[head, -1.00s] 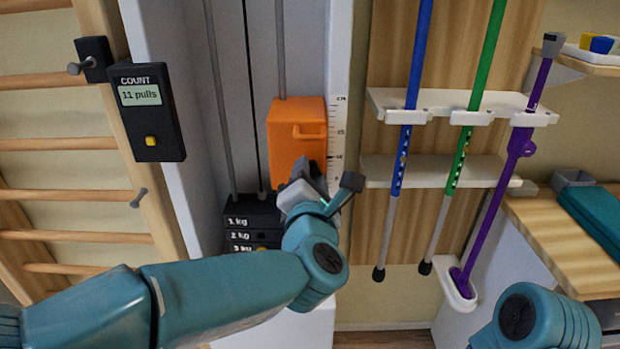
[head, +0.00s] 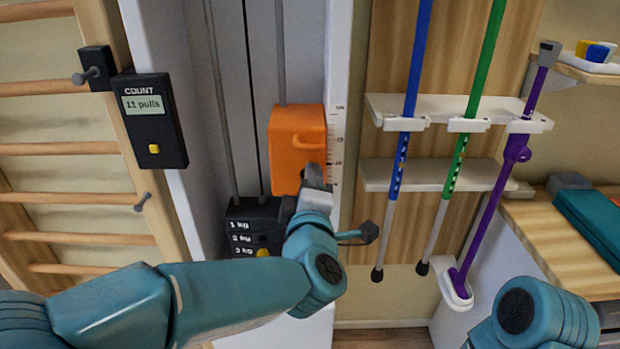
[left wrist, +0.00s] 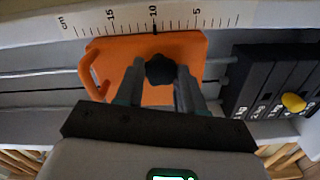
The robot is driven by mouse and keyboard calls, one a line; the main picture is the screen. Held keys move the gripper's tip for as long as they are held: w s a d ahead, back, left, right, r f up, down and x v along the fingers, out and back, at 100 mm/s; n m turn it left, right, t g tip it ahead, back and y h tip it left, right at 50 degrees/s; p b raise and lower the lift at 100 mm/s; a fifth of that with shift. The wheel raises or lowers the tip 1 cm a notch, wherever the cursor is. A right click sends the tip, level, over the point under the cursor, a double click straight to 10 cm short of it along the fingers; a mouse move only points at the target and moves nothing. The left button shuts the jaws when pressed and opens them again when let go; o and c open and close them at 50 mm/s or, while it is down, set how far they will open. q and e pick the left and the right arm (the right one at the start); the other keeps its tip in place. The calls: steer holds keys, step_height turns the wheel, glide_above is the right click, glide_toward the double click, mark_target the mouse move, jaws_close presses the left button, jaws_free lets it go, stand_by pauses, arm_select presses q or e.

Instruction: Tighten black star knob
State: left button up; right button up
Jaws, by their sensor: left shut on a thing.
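The black star knob (left wrist: 159,70) sits on the face of the orange carriage (left wrist: 122,58), seen in the left wrist view. The carriage also shows in the head view (head: 296,135), on a vertical rail beside a cm scale (head: 337,125). My left gripper (left wrist: 160,75) is shut on the knob, one finger on each side of it. In the head view my left gripper (head: 316,180) is at the lower right of the carriage and hides the knob. My right gripper is not in view; only part of that arm shows at the lower right.
Black weight plates (head: 250,232) with a yellow pin stand just below the carriage. A counter reading 11 pulls (head: 152,125) hangs on the left beside wall bars. Blue, green and purple poles (head: 460,160) stand in a rack on the right, near a wooden bench (head: 545,235).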

arm_select(q)
steer(key=shift+r+n+p, duration=0.15)
steer(key=shift+n+p, duration=8.05)
steer(key=shift+n, duration=9.5)
steer(key=o, duration=1)
steer(key=shift+w, duration=0.1)
steer(key=shift+o, duration=0.2)
